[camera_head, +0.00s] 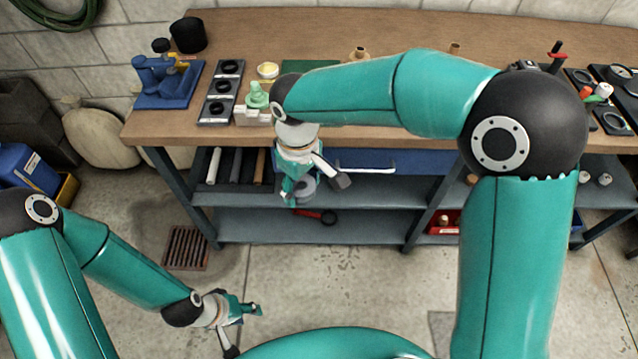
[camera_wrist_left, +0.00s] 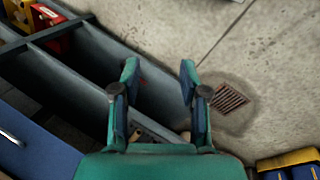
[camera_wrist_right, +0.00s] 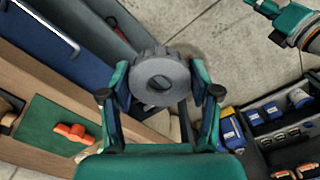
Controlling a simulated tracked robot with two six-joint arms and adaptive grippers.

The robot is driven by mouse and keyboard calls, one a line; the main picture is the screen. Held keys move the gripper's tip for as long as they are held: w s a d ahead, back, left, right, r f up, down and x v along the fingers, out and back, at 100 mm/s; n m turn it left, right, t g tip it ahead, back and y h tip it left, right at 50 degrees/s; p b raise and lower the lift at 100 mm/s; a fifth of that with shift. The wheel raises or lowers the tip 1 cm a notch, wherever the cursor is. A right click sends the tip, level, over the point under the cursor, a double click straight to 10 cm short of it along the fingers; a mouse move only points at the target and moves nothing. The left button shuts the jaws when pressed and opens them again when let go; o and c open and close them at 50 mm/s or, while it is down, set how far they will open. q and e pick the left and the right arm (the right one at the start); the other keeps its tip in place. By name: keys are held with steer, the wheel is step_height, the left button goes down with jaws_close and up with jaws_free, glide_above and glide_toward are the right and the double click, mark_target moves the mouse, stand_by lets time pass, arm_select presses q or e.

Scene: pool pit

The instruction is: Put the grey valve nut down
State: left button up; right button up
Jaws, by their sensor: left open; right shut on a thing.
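The grey valve nut (camera_head: 304,188), a thick ring with a central hole, is held in my right gripper (camera_head: 313,184), in front of the workbench's shelves and below its top edge in the head view. In the right wrist view the nut (camera_wrist_right: 142,72) sits between the two fingertips of my right gripper (camera_wrist_right: 164,85), with its hole facing the camera. My left gripper (camera_head: 247,312) is open and empty over the floor, low in the head view. The left wrist view shows its fingers (camera_wrist_left: 158,75) apart with nothing between them.
The wooden workbench (camera_head: 230,40) bears a blue vise-like fixture (camera_head: 165,85), a plate with black rings (camera_head: 219,95), a light green valve-like part (camera_head: 257,96) and a green mat (camera_head: 310,67). Below are a blue drawer (camera_head: 400,162) and shelves (camera_head: 350,230). A rusty floor grate (camera_head: 187,247) lies left.

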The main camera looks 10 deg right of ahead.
arm_select(q)
steer(key=shift+o, duration=1.2)
steer(key=o, duration=0.5)
steer(key=shift+n, duration=0.3)
steer(key=m+t+h, duration=0.5)
steer(key=m, duration=0.9)
glide_toward(297, 189)
steer(key=shift+h, duration=0.3)
steer(key=x, duration=1)
steer(key=shift+w+f, duration=0.15)
steer(key=shift+f, duration=0.15)
arm_select(e)
steer(key=shift+s+a+r, duration=0.1)
steer(key=shift+a+r, duration=0.1)
steer(key=shift+a, duration=0.1)
arm_select(q)
steer(key=c, duration=1.1)
steer(key=shift+c, duration=0.5)
arm_select(e)
steer(key=o, duration=1.3)
